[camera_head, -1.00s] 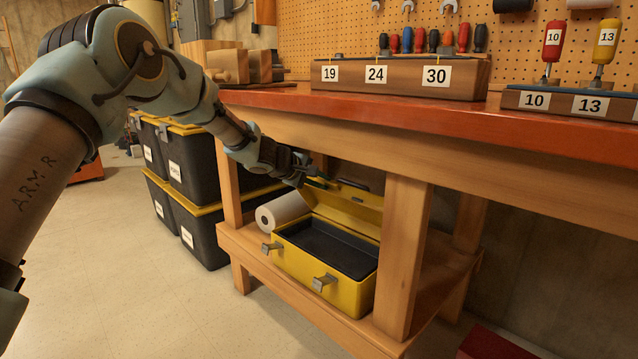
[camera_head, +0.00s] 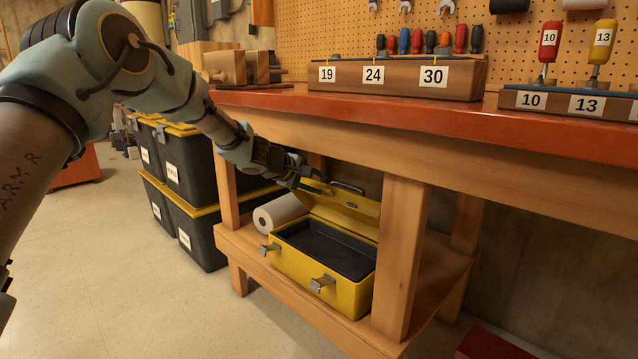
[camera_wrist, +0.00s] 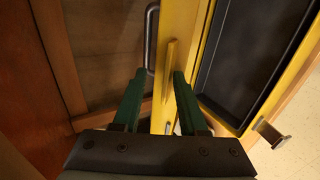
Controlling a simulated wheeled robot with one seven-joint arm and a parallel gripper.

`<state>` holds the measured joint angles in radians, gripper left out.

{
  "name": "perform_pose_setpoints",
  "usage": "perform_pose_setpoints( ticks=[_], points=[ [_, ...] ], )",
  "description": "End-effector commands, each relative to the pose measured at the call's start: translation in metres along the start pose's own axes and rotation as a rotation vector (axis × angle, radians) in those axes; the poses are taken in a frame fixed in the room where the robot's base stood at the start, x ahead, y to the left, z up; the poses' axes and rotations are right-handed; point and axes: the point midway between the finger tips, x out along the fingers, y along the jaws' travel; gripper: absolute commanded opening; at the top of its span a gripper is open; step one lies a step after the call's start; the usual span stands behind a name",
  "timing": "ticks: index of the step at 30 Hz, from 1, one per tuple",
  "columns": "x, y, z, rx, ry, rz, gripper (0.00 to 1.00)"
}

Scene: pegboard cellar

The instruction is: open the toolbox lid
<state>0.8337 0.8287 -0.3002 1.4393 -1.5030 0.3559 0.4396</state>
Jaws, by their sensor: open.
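The yellow toolbox (camera_head: 345,292) sits on the lower shelf of the workbench, with two metal latches on its front. Its lid (camera_head: 345,212) stands raised and tilted back, with a dark handle (camera_head: 347,187) on it. The dark tray inside (camera_head: 322,250) is exposed and looks empty. My gripper (camera_head: 322,183) is at the lid's upper left edge. In the wrist view my gripper's green fingers (camera_wrist: 158,88) are apart, on either side of the yellow lid's edge (camera_wrist: 171,75). I cannot tell whether they touch it. The handle also shows there (camera_wrist: 150,38).
A white paper roll (camera_head: 278,212) lies left of the toolbox. Black crates with yellow lids (camera_head: 195,232) are stacked at left. Open floor lies in front.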

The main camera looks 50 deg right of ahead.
Motion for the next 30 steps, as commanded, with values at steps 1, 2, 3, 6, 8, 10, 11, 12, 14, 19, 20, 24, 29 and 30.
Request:
perform_pose_setpoints(
  ticks=[1, 2, 3, 6, 8, 10, 11, 12, 14, 19, 20, 24, 29, 30],
  points=[
    [-0.01, 0.002, -0.001, 0.001, 0.003, 0.004, 0.4],
    [-0.016, 0.002, -0.001, 0.001, 0.004, 0.004, 0.4],
    [-0.024, 0.003, -0.002, 0.001, 0.005, 0.005, 0.4],
    [-0.045, 0.004, -0.002, 0.002, 0.006, 0.006, 0.4],
    [-0.058, 0.004, -0.003, 0.003, 0.007, 0.007, 0.4],
    [-0.07, 0.004, -0.002, 0.003, 0.005, 0.007, 0.4],
    [-0.075, 0.004, -0.002, 0.004, 0.005, 0.007, 0.4],
    [-0.08, 0.005, -0.002, 0.003, 0.004, 0.008, 0.4],
    [-0.087, 0.005, -0.001, 0.004, 0.004, 0.008, 0.4],
    [-0.097, 0.005, -0.001, 0.004, 0.004, 0.008, 0.4],
    [-0.098, 0.005, -0.001, 0.004, 0.004, 0.008, 0.4],
    [-0.098, 0.005, -0.001, 0.004, 0.003, 0.008, 0.4],
    [-0.098, 0.005, -0.001, 0.004, 0.004, 0.008, 0.4],
    [-0.098, 0.005, -0.001, 0.004, 0.004, 0.008, 0.4]
  ],
)
